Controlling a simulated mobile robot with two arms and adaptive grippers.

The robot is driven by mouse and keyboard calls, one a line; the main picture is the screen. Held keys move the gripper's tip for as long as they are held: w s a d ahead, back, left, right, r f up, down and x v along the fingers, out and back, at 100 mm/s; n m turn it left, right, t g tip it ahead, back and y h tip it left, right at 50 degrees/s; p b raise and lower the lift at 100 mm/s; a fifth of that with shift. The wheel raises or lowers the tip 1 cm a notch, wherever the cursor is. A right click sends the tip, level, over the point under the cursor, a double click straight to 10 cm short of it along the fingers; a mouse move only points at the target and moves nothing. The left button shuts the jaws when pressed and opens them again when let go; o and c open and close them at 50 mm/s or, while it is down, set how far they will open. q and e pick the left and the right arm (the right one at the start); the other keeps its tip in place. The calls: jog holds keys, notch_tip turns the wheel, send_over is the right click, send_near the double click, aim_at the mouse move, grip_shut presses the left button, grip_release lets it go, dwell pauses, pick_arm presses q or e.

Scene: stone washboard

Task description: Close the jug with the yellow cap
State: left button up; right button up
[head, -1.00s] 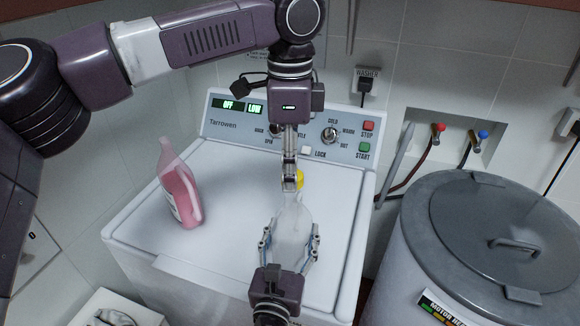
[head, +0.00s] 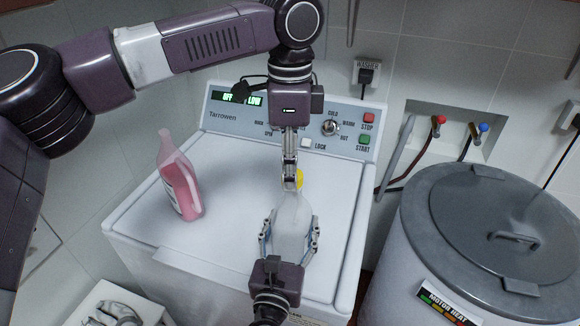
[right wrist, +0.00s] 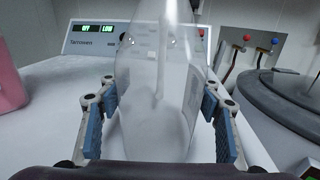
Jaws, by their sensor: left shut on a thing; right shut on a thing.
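A clear, see-through jug (head: 291,228) stands upright on the washer top, and it fills the middle of the right wrist view (right wrist: 158,95). My right gripper (head: 291,222) is shut on the jug's body, with one blue-padded finger on each side. The yellow cap (head: 299,178) is at the jug's top. My left gripper (head: 290,183) points down from above and is shut on the cap. Its fingers partly hide the cap and the jug's neck. I cannot tell whether the cap sits on the mouth or just above it.
A pink bottle (head: 179,175) stands on the washer's left side. The washer's white top (head: 235,200) is clear between bottle and jug. The control panel (head: 225,118) rises behind. A grey lidded drum (head: 415,235) stands to the right. A white basket (head: 100,300) is at lower left.

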pick_arm(q)
jog(key=shift+f, duration=0.5)
pick_arm(e)
grip_shut()
pick_arm(q)
jog(key=m, duration=0.4)
jog(key=shift+f, duration=0.1)
jog(key=m, duration=0.3)
jog(key=shift+w+d+m, duration=0.1)
jog(key=shift+w+m, duration=0.05)
jog(key=shift+m, duration=0.25)
jog(key=m, duration=0.7)
jog(key=shift+d, duration=0.1)
jog(key=m, duration=0.3)
jog(key=shift+w+m, duration=0.1)
jog(key=shift+m, duration=0.3)
jog(key=m, duration=0.3)
jog(key=shift+d+m, duration=0.1)
jog(key=shift+m, duration=0.2)
jog(key=m, duration=0.7)
